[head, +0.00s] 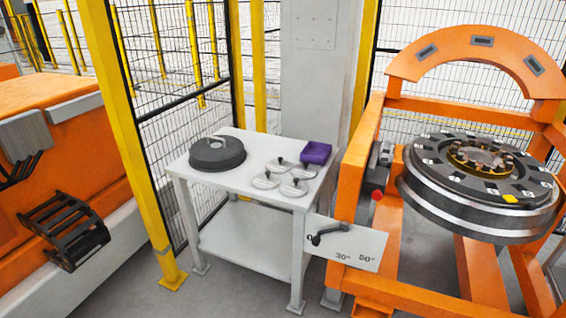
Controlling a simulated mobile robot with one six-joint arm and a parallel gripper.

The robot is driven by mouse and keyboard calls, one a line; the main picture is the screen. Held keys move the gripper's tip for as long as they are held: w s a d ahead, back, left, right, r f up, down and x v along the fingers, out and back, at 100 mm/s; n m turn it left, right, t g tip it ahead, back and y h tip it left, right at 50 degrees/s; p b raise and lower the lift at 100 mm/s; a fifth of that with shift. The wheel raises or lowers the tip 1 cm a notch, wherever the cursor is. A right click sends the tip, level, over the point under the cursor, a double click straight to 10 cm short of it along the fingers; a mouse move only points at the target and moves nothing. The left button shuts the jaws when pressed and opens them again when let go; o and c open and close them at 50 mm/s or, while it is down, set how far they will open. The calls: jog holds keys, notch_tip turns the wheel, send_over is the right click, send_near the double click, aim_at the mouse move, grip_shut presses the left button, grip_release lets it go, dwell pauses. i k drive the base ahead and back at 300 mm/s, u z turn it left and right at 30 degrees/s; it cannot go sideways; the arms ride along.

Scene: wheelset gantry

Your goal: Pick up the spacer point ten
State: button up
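Several flat pale discs with black knobs, which look like spacers, lie close together on the right half of a white table (226,176). One is at the front left (263,182), one at the front right (290,190), one at the back left (277,168) and one at the back right (305,173). No marking on them is readable, so I cannot tell which is point ten. My gripper is not in view.
A dark round part (217,156) sits on the table's left, and a purple tray (316,152) at its back right. An orange gantry (358,165) with a dark wheel (480,210) stands right. A lever plate (365,250) is in front. A yellow post (130,140) stands left.

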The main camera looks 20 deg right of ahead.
aim_at(278, 166)
jog(key=u, duration=0.55)
jog(key=i, duration=0.85)
jog(key=u, duration=0.6)
